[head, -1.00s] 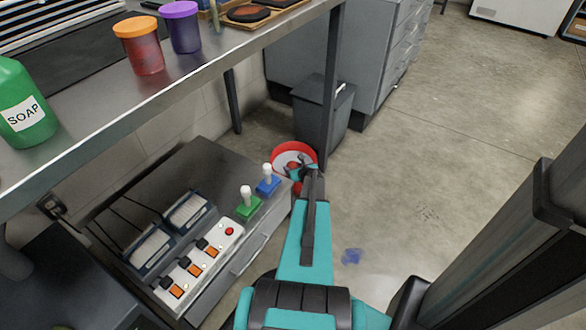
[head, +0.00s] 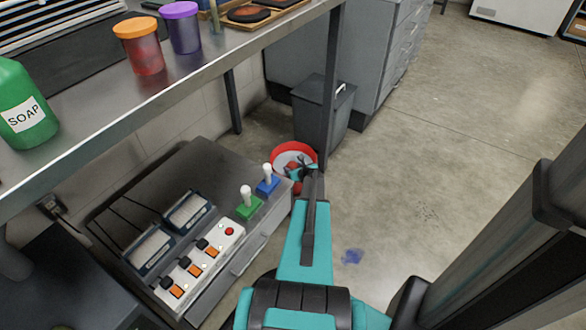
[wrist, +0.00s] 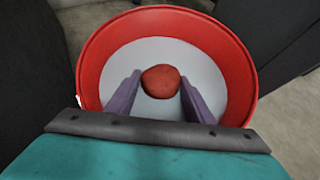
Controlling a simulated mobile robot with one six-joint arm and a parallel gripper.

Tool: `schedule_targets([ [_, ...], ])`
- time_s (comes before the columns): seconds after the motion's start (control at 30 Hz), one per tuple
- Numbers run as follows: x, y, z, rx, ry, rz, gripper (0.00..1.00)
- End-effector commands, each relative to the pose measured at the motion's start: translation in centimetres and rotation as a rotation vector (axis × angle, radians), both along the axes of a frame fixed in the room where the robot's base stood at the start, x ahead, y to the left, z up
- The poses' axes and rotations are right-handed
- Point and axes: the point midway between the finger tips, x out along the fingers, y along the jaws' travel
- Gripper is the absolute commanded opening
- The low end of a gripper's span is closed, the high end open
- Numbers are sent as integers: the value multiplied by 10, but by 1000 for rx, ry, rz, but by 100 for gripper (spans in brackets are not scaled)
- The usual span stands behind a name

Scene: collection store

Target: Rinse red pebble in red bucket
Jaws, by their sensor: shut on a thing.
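The red bucket (head: 283,148) stands on the floor past the far end of the low grey cabinet, partly hidden by my arm. In the wrist view the red bucket (wrist: 95,58) shows a pale, whitish inside. My gripper (wrist: 160,88) is shut on the red pebble (wrist: 160,80), a rounded dull-red lump between its two purple fingers. The pebble appears over or within the bucket's mouth; I cannot tell whether it touches any water. In the head view my gripper (head: 302,171) is at the bucket's opening.
The low cabinet (head: 185,165) bears a green joystick (head: 248,206), a blue joystick (head: 267,184) and a switch strip (head: 205,262). A soap bottle (head: 25,110) is on the table above. Open floor lies right.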

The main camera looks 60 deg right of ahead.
Motion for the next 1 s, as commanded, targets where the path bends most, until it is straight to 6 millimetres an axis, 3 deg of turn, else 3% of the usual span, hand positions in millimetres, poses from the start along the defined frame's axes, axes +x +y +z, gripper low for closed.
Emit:
schedule_targets([
  [1.0, 0, 0, 55, -1, -1, 0, 14],
])
